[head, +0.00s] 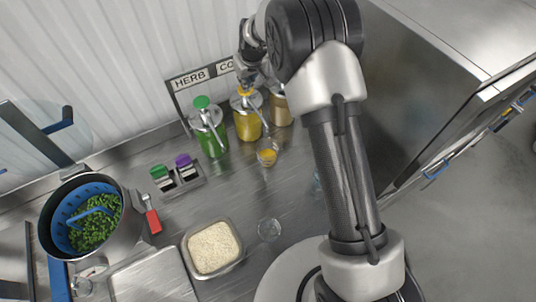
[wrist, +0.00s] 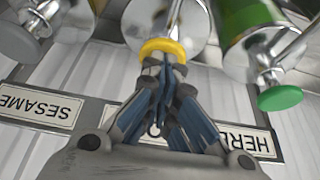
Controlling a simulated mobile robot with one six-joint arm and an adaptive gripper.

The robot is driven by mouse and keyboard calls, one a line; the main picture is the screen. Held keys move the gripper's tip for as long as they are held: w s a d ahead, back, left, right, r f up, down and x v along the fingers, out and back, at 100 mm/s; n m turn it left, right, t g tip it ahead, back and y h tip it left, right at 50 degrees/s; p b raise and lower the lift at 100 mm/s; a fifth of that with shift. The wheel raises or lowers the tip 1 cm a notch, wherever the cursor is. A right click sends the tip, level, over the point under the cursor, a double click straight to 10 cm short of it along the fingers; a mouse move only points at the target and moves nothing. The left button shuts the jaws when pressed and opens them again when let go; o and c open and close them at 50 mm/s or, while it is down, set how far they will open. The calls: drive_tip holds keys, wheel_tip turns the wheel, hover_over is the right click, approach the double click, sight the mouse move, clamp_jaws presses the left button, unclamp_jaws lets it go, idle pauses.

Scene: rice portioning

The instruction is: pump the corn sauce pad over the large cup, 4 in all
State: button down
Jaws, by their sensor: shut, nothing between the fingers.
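The corn sauce pump's yellow pad (head: 244,92) sits on a jar of yellow sauce (head: 247,126) at the back of the counter. The yellow pad also shows in the wrist view (wrist: 163,48). My gripper (wrist: 166,72) is shut and empty, its fingertips at the edge of the pad; I cannot tell whether they touch it. In the head view my gripper is partly hidden by my arm. A clear cup (head: 267,156) with some yellow sauce inside stands in front of the corn jar, under its spout.
A green-padded herb jar (head: 211,138) stands left of the corn jar and a tan jar (head: 281,108) right. A rack with green and purple-topped items (head: 178,178), a rice tray (head: 213,250), an empty clear cup (head: 269,229) and a pot with a blue strainer (head: 82,216) stand nearer.

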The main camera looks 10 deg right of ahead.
drive_tip(key=shift+s+f, duration=0.1)
drive_tip(key=shift+s, duration=0.05)
drive_tip(key=shift+r+p, duration=0.65)
drive_tip(key=shift+r, duration=1)
drive_tip(key=shift+f, duration=0.1)
drive_tip(key=shift+f+b, duration=1.4)
drive_tip(key=shift+f, duration=0.3)
drive_tip(key=shift+r, duration=0.15)
drive_tip(key=shift+r+p, duration=0.8)
drive_tip(key=shift+r, duration=0.85)
